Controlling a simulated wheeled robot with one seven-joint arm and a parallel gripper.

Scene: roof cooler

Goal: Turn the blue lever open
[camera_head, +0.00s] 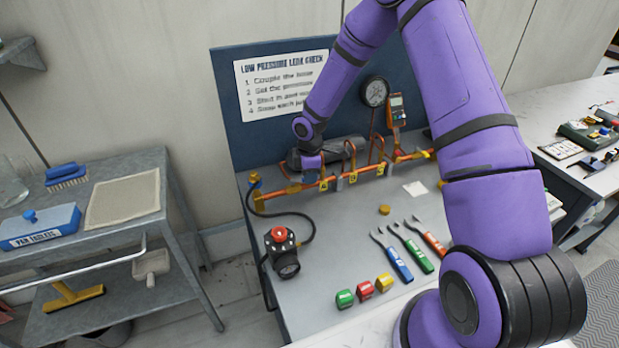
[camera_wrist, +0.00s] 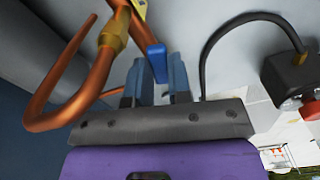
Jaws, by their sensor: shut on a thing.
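The blue lever (camera_wrist: 156,62) hangs from the copper pipework in the wrist view, with its free end between my two fingers. My gripper (camera_wrist: 157,84) is shut on the lever. In the head view my gripper (camera_head: 312,168) is at the orange-and-copper pipe (camera_head: 372,170) along the back of the bench, near its left part. There the lever is hidden by my gripper and arm. A brass fitting (camera_wrist: 115,32) and a bent copper tube (camera_wrist: 48,112) are left of the lever in the wrist view.
A black hose (camera_head: 304,217) runs from the pipe's left end to a black regulator with a red knob (camera_head: 280,250). A gauge (camera_head: 376,91) and an orange meter (camera_head: 396,108) are at the back panel. Wrenches (camera_head: 392,257) and small coloured blocks (camera_head: 364,290) lie on the bench front.

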